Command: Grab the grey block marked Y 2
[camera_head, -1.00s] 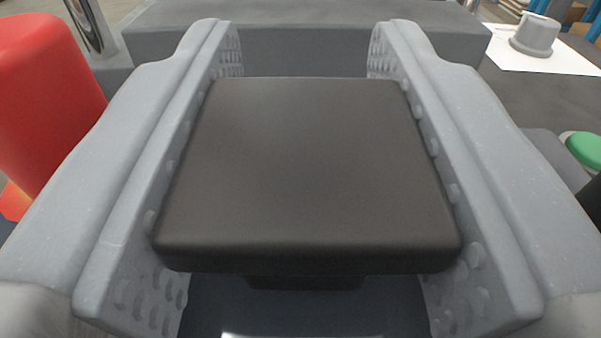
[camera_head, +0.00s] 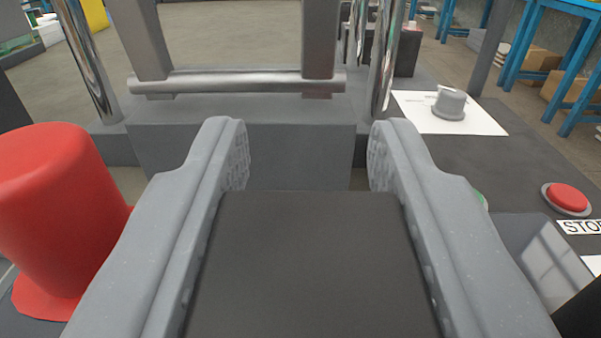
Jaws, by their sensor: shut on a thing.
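My gripper (camera_head: 308,155) shows in the head camera view with its two grey fingers on either side of a dark grey block (camera_head: 315,265). The fingers touch the block's left and right sides and are shut on it. The block's flat top fills the lower middle of the view, and its near end is cut off by the bottom edge. No Y 2 marking shows on the face I see.
A red rounded post (camera_head: 55,215) stands close at the left. Ahead are a grey box-like part (camera_head: 240,140) and a metal bar (camera_head: 240,82). At the right are a grey knob (camera_head: 449,103) on white paper, a red stop button (camera_head: 567,198) and blue racks (camera_head: 545,50).

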